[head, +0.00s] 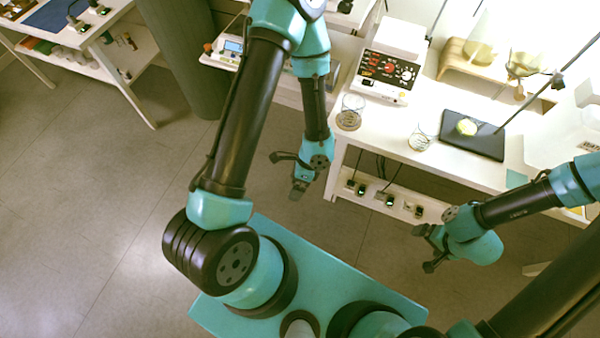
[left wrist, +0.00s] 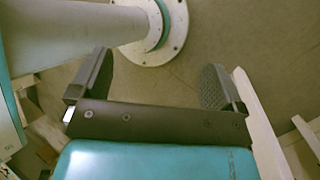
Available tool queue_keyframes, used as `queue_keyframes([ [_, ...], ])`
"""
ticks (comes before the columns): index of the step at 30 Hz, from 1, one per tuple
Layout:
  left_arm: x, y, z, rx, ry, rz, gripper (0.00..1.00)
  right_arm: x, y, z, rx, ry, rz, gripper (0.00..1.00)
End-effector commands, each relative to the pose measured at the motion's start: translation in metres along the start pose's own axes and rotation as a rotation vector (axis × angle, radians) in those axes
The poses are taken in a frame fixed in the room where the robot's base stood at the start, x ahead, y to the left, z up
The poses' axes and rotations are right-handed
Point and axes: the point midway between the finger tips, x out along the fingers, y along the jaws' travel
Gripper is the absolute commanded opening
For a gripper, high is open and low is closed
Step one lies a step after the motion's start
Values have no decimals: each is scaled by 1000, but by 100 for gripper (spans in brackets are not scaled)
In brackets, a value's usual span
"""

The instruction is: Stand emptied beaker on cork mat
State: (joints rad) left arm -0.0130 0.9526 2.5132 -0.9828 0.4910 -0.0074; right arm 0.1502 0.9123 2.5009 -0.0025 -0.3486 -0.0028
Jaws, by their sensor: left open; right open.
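Two clear glass vessels stand near the front edge of the white bench in the head view. The left glass vessel (head: 349,112) has a tan tint at its base; I cannot tell whether that is a cork mat. The right glass vessel (head: 420,138) stands beside the dark tray and looks clear. I cannot tell which is the emptied beaker. My left gripper (head: 287,174) is open and empty, off the bench's left end; its spread fingers also show in the left wrist view (left wrist: 158,78). My right gripper (head: 426,248) is open and empty in front of the bench.
A wooden stand (head: 470,66) is at the back. Below the bench top, a shelf (head: 400,207) holds small items.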

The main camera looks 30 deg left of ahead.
Motion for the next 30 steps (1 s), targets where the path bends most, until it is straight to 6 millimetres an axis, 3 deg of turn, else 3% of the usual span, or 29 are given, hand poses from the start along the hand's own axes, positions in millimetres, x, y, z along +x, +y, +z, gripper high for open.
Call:
queue_keyframes([
  [7,5,3,-21,-464,382,147,95,0,0,0,0,0,0,95],
  [16,-5,-36,-17,-1031,745,132,95,0,0,0,0,0,0,95],
  [21,-8,-48,-8,-1167,816,100,95,0,0,0,0,0,0,95],
  [30,-8,-49,-8,-1175,820,97,95,0,0,0,0,0,0,95],
])
